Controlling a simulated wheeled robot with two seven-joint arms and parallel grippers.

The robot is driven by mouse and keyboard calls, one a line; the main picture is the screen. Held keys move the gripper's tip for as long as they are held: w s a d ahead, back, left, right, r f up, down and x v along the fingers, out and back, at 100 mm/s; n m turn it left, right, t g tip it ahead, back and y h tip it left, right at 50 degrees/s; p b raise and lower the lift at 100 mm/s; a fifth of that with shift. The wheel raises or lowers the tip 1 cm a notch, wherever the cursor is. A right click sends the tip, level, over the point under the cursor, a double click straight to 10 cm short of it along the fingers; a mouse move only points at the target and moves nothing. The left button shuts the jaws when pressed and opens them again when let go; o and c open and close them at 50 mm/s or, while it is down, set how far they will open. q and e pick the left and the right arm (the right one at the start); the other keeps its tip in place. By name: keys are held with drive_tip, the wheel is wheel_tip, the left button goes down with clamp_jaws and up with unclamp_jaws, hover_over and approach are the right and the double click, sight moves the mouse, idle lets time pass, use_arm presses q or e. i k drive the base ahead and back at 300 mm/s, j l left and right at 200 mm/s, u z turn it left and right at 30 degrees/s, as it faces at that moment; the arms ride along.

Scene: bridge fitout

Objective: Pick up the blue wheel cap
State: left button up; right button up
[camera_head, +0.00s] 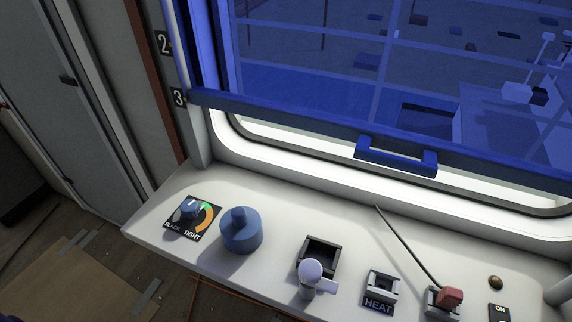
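Neither of my grippers shows in the head view.
A dial (193,216) marked "TIGHT" is left of the cap. Right of it are a dark square socket (321,253), a pale ball-topped lever (311,273), a HEAT holder (381,288) and a red plug (450,296). A blue-framed window with handle (397,158) stands behind.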

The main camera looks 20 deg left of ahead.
sight(241, 226)
drive_tip(key=j+u, duration=0.15)
drive_tip(key=u, duration=0.8)
drive_tip(key=j+z, duration=0.25)
drive_tip(key=l, duration=0.1)
